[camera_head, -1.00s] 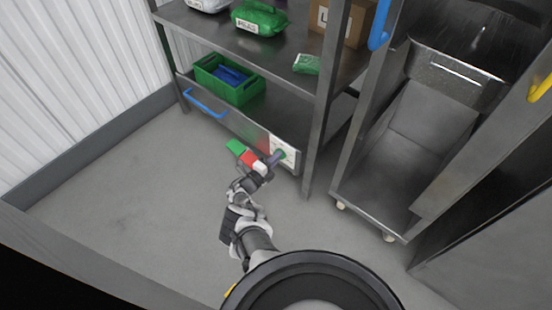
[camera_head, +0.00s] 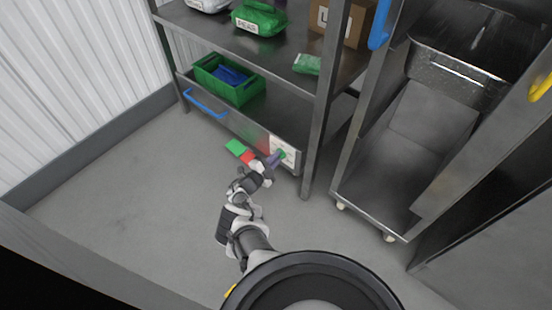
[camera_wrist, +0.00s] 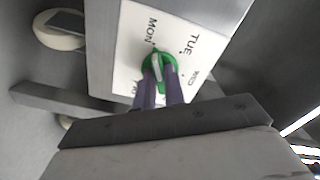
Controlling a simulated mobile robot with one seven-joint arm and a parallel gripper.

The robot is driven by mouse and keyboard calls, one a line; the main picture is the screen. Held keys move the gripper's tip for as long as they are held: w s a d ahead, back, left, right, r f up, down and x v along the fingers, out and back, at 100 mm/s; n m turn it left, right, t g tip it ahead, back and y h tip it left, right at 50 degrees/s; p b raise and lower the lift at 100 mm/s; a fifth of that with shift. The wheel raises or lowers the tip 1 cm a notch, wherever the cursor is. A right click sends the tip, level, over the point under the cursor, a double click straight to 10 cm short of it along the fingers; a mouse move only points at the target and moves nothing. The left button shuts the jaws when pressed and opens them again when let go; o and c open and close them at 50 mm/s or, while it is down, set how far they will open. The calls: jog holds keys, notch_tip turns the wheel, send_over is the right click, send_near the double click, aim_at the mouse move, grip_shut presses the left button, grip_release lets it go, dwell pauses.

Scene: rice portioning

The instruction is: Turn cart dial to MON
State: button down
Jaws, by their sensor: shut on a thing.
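The cart dial (camera_wrist: 158,62) is a green knob with a pale grip bar on a white label plate (camera_wrist: 187,27), which reads MON, TUE and, less clearly, WED. In the wrist view the bar's upper end points close to the dot by MON. My gripper (camera_wrist: 160,75) has its purple fingers shut on the dial. In the head view the dial (camera_head: 282,154) shows at the right end of the cart's lower shelf front, with my gripper (camera_head: 275,158) at it. Part of the lower plate is hidden behind the fingers.
A cart post (camera_head: 318,130) stands right of the dial. A steel trolley (camera_head: 376,208) is further right. The floor on the left is clear.

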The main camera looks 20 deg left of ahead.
dwell(0.3)
jog(key=c, duration=1.5)
grip_release()
jog(key=shift+s, duration=0.1)
jog(key=p+v, duration=0.4)
jog(key=v, duration=0.9)
jog(key=shift+s+a, duration=0.1)
jog(key=shift+s, duration=0.25)
